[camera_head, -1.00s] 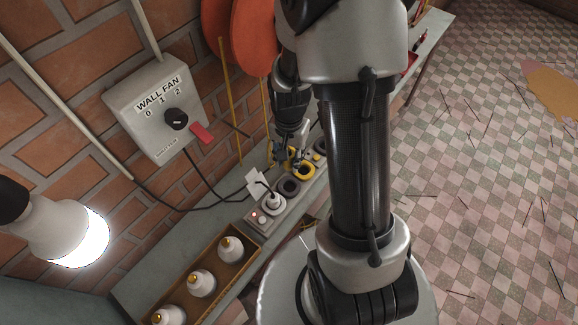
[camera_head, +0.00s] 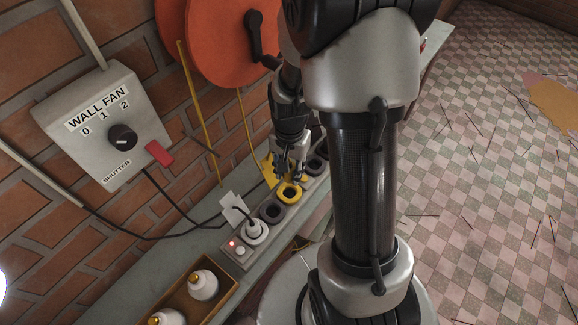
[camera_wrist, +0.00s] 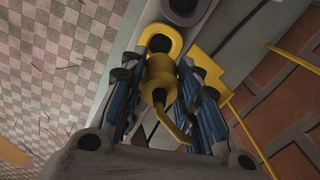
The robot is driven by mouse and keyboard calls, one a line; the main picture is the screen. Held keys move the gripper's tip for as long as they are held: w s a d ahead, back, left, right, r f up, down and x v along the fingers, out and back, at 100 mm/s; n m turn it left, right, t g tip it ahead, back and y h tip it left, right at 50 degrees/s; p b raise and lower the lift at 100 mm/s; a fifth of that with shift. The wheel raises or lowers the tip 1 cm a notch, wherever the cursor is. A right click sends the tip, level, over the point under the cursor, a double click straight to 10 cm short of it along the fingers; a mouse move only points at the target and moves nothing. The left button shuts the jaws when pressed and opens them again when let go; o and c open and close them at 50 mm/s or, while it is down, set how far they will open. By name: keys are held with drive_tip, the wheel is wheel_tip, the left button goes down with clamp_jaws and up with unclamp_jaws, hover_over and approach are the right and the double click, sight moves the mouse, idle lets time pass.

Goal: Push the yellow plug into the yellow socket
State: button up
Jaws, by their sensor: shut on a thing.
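The yellow socket (camera_head: 289,193) is a yellow ring with a dark middle in the grey strip, and its dark middle shows in the head view. In the wrist view, the yellow plug (camera_wrist: 160,72) sits between the blue fingers of my gripper (camera_wrist: 163,80). Its yellow cord curls back towards the palm. The yellow socket's rim (camera_wrist: 172,35) shows just beyond the plug. In the head view my gripper (camera_head: 289,170) is close behind the yellow socket, and the plug is mostly hidden there. I cannot tell whether plug and socket touch.
The grey strip (camera_head: 240,258) also holds dark sockets (camera_head: 270,212) and a white plug (camera_head: 254,230). A wooden tray (camera_head: 215,300) with white bottles stands in front. The brick wall, the wall fan box (camera_head: 105,125) and orange discs (camera_head: 222,40) bound the left side.

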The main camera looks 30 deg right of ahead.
sight(289, 181)
drive_tip(key=shift+d+f, duration=0.1)
drive_tip(key=shift+f, duration=0.15)
drive_tip(key=shift+a+f+b, duration=0.25)
drive_tip(key=shift+f+b, duration=0.1)
drive_tip(key=shift+s+f, duration=0.1)
drive_tip(key=shift+f, duration=0.25)
drive_tip(key=shift+f+b, duration=1.75)
drive_tip(key=shift+f, duration=0.05)
drive_tip(key=shift+f+b, duration=1)
drive_tip(key=shift+f, duration=0.45)
drive_tip(key=o, duration=1.1)
drive_tip(key=shift+o, duration=0.2)
drive_tip(key=shift+r, duration=0.1)
